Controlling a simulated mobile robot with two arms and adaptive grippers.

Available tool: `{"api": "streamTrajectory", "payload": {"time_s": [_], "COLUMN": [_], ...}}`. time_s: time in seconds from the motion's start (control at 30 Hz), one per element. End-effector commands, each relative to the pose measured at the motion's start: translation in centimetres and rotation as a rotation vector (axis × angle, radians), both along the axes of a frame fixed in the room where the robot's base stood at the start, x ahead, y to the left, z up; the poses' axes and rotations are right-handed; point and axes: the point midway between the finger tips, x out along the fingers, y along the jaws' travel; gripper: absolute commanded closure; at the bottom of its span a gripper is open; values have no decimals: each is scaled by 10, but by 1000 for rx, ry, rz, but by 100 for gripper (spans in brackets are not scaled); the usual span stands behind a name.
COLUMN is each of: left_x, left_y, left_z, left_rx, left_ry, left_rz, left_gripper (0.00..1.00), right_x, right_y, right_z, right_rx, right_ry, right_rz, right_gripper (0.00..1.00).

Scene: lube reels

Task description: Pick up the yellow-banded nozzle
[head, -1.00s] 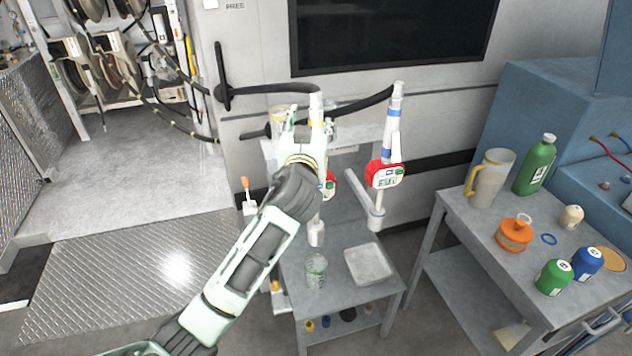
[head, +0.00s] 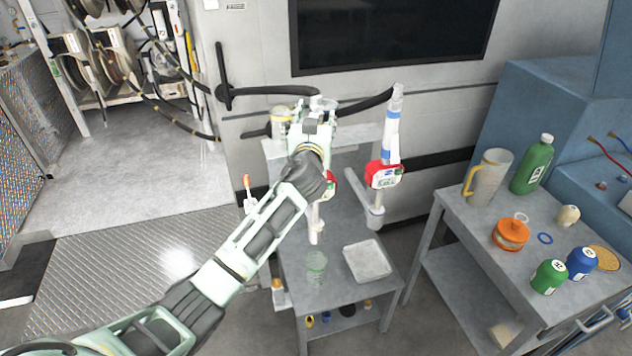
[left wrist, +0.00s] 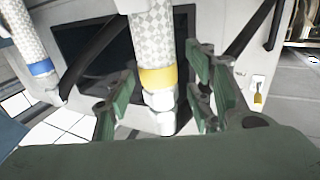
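The yellow-banded nozzle (left wrist: 158,78) stands between the fingers of my left gripper (left wrist: 160,95) in the left wrist view. The fingers are open, one on each side of it, and gaps show between them and the nozzle. In the head view my left gripper (head: 313,122) covers most of the nozzle's upper part; its tip, part of its red meter (head: 329,184) and its lower end (head: 316,226) show. The blue-banded nozzle (head: 391,137) stands to the right with its own red meter; it also shows at the left of the left wrist view (left wrist: 40,66). My right gripper is in neither view.
Below the nozzles, a grey cart (head: 340,294) carries a clear cup (head: 316,268) and a square tray (head: 367,261). A grey table (head: 474,232) at the right holds a jug, bottles and an orange container. Open floor lies at the left.

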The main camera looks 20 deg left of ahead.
Motion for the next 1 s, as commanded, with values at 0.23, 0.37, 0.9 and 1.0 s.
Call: {"api": "streamTrajectory", "payload": {"time_s": [0.23, 0.37, 0.9, 1.0], "left_x": [0, 0, 0, 0], "left_y": [0, 0, 0, 0], "left_z": [0, 0, 0, 3], "left_rx": [0, 0, 0, 0], "left_ry": [0, 0, 0, -5], "left_rz": [0, 0, 0, -1], "left_gripper": [73, 85, 100, 100], "right_x": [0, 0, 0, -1], "right_y": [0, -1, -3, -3], "right_z": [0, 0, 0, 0], "right_rx": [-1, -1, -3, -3], "right_ry": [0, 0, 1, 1], "right_rz": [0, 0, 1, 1], "right_gripper": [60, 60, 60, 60]}}
